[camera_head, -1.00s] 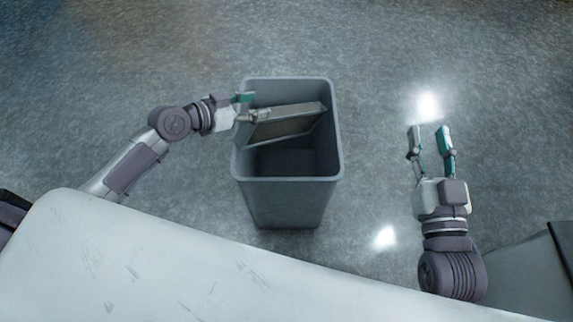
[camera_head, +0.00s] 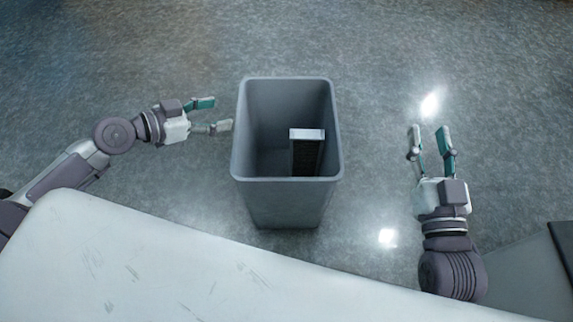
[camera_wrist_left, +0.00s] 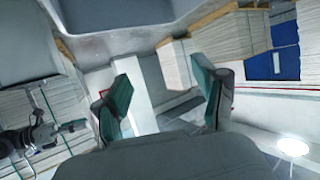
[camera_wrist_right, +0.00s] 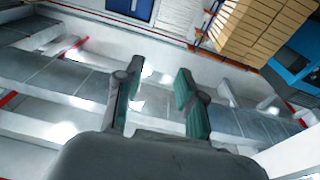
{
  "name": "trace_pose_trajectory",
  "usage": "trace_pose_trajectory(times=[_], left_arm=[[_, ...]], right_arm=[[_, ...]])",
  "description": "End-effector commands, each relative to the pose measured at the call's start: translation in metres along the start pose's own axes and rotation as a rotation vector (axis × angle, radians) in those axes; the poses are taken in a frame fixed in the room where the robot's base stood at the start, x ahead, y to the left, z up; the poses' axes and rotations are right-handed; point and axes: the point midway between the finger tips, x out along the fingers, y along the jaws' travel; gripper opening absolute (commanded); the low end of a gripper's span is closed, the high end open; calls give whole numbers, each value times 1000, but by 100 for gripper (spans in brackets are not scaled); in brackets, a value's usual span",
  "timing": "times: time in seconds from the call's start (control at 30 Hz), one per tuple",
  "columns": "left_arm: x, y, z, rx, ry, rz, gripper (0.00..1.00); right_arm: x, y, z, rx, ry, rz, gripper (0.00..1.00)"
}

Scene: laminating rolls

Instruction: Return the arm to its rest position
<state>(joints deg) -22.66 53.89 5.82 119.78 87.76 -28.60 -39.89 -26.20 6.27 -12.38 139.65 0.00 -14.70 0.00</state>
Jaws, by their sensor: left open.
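My left gripper (camera_head: 216,115) is open and empty in the head view, just left of the grey bin. Its two parted fingers also show in the left wrist view (camera_wrist_left: 160,100). My right gripper (camera_head: 431,138) is open and empty at the right, clear of the bin. Its parted fingers also show in the right wrist view (camera_wrist_right: 158,95). A dark box-like object with a pale top edge (camera_head: 307,134) stands inside the bin, toward its right wall. Its lower part is hard to make out.
The grey bin (camera_head: 241,150) stands open on the floor between my two arms. A white surface (camera_head: 150,265) runs along the bottom of the head view. The speckled floor (camera_head: 380,60) around and beyond the bin is clear.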

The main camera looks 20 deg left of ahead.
Motion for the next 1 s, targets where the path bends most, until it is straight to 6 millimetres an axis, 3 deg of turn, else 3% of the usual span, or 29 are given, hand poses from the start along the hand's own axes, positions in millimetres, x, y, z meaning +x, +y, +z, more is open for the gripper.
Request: trace_pose_trajectory(times=[0.2,0.77,0.87,0.97,1.0], left_arm=[[-13,0,-1,2,0,0,70],[-16,-5,0,-6,-6,-16,70],[-21,-28,13,-49,-40,-89,70],[-34,-63,50,-131,-123,-220,70],[-41,-74,72,-170,-169,-277,70]], right_arm=[[0,0,0,0,0,0,39],[2,0,4,0,-17,0,39],[10,1,25,-1,-95,2,39],[15,3,72,-3,-249,4,39],[12,4,96,-4,-325,6,39]])
